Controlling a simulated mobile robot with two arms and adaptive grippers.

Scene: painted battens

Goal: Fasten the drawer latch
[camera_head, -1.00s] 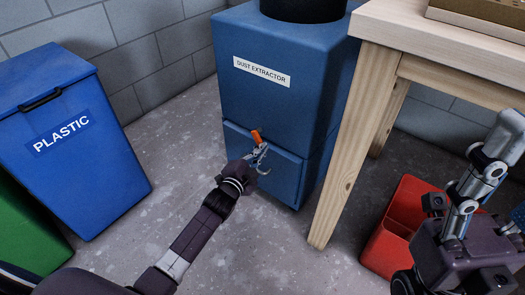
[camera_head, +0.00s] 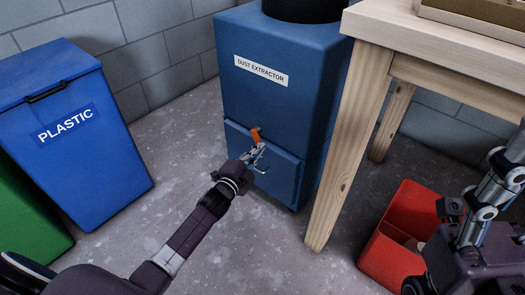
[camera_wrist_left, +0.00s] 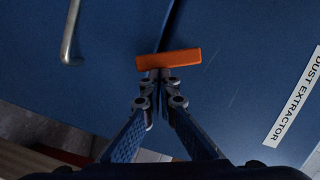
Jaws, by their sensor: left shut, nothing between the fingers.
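The orange latch (camera_head: 255,134) is a short bar on the front of the blue dust extractor. It stands nearly upright in the head view, across the seam above the drawer front (camera_head: 284,180). In the left wrist view the latch (camera_wrist_left: 168,59) lies crosswise over the seam, just beyond my fingertips. My left gripper (camera_head: 256,150) is shut and empty, right by the latch; I cannot tell whether it touches. A metal drawer handle (camera_wrist_left: 70,35) shows at the upper left of the wrist view.
A wooden table (camera_head: 347,140) stands right of the extractor, its leg close by. A red bin (camera_head: 398,220) is under it. A blue plastic bin (camera_head: 80,150) and a green bin (camera_head: 25,215) stand at left. Floor between the bins and extractor is clear.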

